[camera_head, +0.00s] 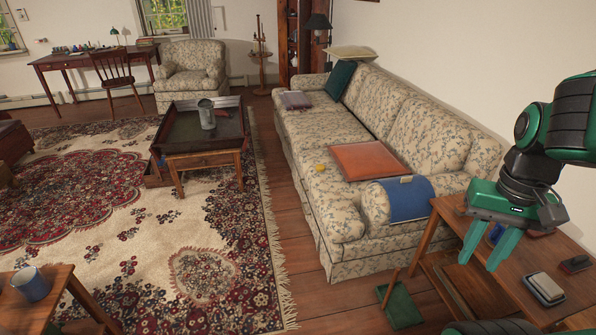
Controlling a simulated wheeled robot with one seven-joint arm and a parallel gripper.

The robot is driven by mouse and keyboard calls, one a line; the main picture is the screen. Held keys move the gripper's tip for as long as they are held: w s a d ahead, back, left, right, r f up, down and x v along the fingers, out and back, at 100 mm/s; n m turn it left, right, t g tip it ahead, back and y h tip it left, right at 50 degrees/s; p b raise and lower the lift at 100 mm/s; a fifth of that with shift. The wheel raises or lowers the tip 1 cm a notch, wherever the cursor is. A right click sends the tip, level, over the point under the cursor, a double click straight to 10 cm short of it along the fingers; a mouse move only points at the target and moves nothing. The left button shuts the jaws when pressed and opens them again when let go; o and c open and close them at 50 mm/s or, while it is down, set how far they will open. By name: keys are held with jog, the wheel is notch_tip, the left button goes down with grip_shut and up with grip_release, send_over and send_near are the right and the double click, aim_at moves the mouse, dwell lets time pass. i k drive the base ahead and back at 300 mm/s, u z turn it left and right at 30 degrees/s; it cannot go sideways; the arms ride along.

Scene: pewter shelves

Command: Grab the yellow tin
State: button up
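A small yellow thing (321,168) lies on the seat of the patterned sofa (318,115), just left of an orange-red flat panel (368,161). It is too small for me to tell whether it is a tin, and I see no other clear yellow tin. My gripper (477,264) is at the right, pointing down over the left part of the wooden side table (520,283). Its two green fingers are apart with nothing held between them. It is well away from the yellow thing. A blue item on the side table is partly hidden behind the fingers.
A blue cloth (408,199) drapes over the sofa's near arm. The side table bears a grey-white block (545,288) and dark small items. A green dustpan (401,306) lies on the floor. A coffee table (206,160) bears a metal can (207,115). The rug (150,255) has open space.

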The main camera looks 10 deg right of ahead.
aim_at(319, 168)
jog(key=u, duration=0.6)
jog(key=i, duration=1.1)
jog(key=u, duration=0.5)
jog(key=i, duration=1.35)
jog(key=z, duration=0.95)
jog(key=i, duration=1)
jog(key=z, duration=0.75)
